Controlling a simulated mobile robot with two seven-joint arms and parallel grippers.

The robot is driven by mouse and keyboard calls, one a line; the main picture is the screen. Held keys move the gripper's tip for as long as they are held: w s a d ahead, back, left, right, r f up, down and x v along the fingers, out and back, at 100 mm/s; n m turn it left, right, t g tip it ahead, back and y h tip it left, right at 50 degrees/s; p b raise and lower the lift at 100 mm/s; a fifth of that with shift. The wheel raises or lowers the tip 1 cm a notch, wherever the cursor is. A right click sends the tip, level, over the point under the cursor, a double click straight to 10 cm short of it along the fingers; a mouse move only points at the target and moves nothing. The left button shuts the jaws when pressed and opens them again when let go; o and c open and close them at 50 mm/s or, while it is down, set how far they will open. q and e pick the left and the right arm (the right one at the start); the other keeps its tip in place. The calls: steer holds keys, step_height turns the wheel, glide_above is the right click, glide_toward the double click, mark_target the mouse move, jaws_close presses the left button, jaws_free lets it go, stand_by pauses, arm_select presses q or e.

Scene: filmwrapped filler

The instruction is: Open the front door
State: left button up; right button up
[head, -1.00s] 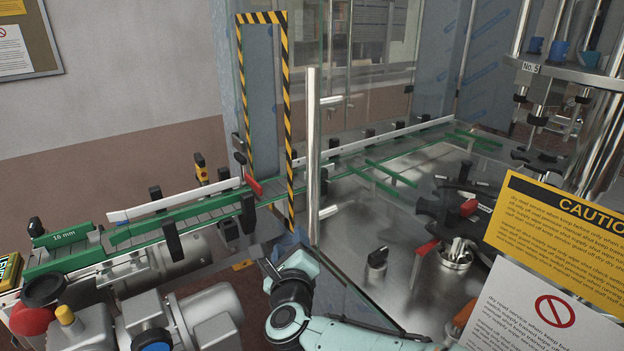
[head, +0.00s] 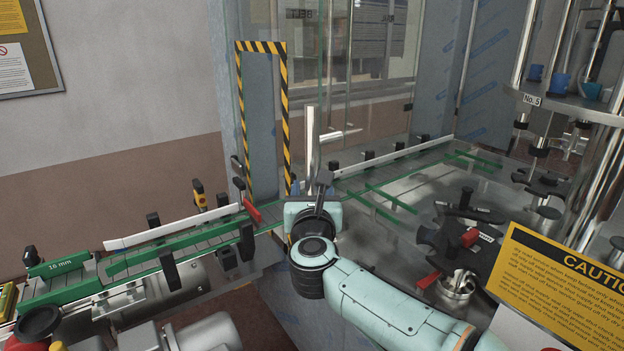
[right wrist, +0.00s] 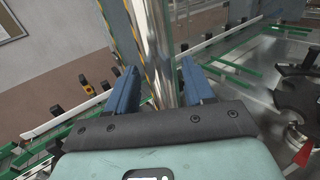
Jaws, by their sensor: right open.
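The front door is a clear glass pane, hard to make out, and its edges are not all visible. Its handle appears to be an upright polished metal bar (head: 310,150) with a short standoff to the right. My right gripper (head: 311,187) is at the lower part of the bar in the head view, where my own wrist hides the bar's bottom. In the right wrist view the bar (right wrist: 156,45) runs between the two blue fingers of the open right gripper (right wrist: 160,84). I cannot tell whether either finger touches it. My left gripper is not in view.
A green-railed conveyor (head: 150,250) runs from the left through a yellow-and-black striped opening (head: 240,110). A yellow caution sign (head: 570,285) is at the right. Behind the glass are a metal machine deck and a black star wheel (head: 450,240). Motors sit below the conveyor.

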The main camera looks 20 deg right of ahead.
steer(key=shift+x, duration=0.85)
jaws_close()
